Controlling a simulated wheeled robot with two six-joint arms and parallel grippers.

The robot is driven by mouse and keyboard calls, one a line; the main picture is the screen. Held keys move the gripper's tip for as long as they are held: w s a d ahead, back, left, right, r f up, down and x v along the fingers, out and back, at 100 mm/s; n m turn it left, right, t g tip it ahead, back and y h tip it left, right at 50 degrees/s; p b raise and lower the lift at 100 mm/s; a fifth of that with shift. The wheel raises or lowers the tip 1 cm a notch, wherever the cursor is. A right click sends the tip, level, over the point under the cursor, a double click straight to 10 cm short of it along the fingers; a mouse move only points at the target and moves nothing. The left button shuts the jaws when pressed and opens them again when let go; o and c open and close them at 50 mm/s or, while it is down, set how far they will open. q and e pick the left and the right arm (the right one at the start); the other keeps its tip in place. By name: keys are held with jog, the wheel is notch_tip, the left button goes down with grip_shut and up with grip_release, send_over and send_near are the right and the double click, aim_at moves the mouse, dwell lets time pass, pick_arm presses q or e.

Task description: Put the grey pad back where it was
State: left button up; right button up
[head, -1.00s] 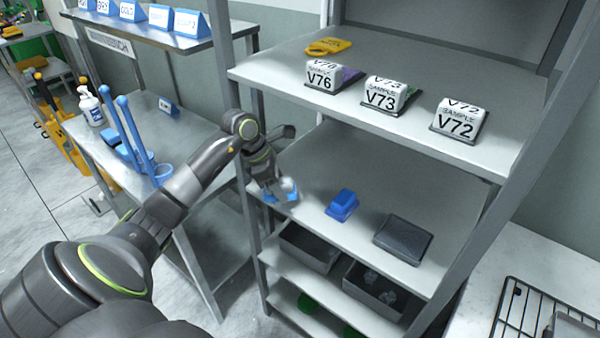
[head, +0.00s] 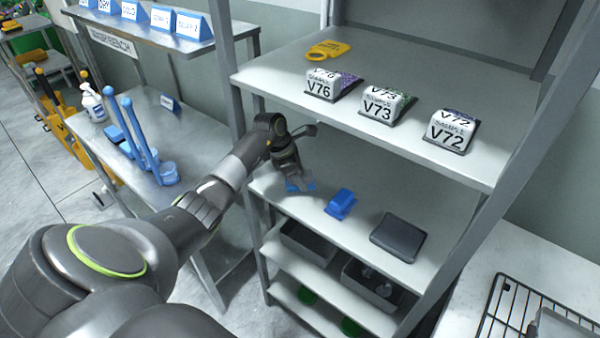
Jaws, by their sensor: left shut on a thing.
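My left gripper (head: 298,184) reaches over the left end of the middle shelf (head: 370,222), pointing down. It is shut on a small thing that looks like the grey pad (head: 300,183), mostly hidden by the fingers. Blue patches show right at the fingertips; I cannot tell whether they belong to the fingers or to something under them. I also cannot tell whether the pad touches the shelf. A blue block (head: 340,203) sits just right of the gripper. My right gripper is not in view.
A dark grey flat slab (head: 398,237) lies right of the blue block. The upper shelf (head: 410,130) holds sample blocks V76 (head: 322,85), V73 (head: 382,104) and V72 (head: 452,130), and a yellow tag (head: 328,48). Dark bins (head: 372,287) stand below. Rack posts flank the shelf.

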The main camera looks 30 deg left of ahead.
pick_arm(q)
jog(key=o, duration=0.9)
jog(key=shift+o, duration=0.2)
jog(key=shift+a+r+b, duration=0.2)
jog(key=shift+r+b, duration=0.1)
jog(key=shift+r, duration=0.15)
jog(key=b+v, duration=0.1)
jog(key=v, duration=0.5)
jog(key=shift+s+r+b, duration=0.2)
jog(key=shift+r+b, duration=0.05)
jog(key=shift+b, duration=0.15)
jog(key=shift+d, duration=0.1)
